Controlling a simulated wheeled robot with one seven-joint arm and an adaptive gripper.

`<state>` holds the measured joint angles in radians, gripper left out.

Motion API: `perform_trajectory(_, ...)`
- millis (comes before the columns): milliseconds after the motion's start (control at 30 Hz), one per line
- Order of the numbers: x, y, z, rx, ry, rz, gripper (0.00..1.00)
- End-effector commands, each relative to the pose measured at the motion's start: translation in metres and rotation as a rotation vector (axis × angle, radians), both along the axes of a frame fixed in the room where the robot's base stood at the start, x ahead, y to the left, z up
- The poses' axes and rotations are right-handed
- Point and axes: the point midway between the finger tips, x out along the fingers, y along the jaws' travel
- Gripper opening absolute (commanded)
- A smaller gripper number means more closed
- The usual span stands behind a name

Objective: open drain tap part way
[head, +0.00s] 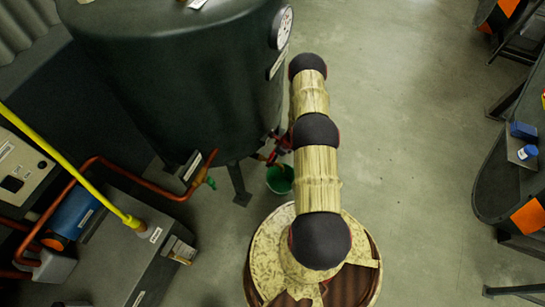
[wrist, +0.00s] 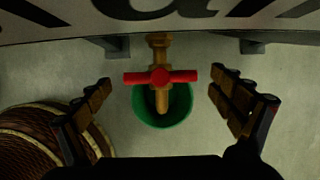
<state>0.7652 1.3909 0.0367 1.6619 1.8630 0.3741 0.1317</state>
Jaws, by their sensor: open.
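The drain tap (wrist: 160,77) shows in the middle of the wrist view. It has a brass body, a spout pointing down and a red cross handle (wrist: 182,76) lying crosswise. My gripper (wrist: 160,100) is open, with one finger on each side of the tap and clear gaps to both handle ends. Nothing is between the fingers in contact. A green bucket (wrist: 146,114) stands on the floor below the spout; it also shows in the head view (head: 279,180). In the head view my arm hides most of the tap.
The dark tank (head: 180,70) with gauges stands on legs behind the tap. Copper pipe (head: 140,180) and a grey machine (head: 125,250) lie to the left. A bench (head: 500,170) with a blue box stands at right. The floor between is clear.

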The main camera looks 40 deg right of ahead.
Motion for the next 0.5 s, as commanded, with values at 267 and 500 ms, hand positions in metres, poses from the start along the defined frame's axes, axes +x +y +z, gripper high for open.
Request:
perform_trajectory(267,0.0036,0.0016,-0.0092,0.0,0.0,0.0,0.94)
perform_trajectory(500,0.0036,0.0016,-0.0088,0.0,0.0,0.001,0.88)
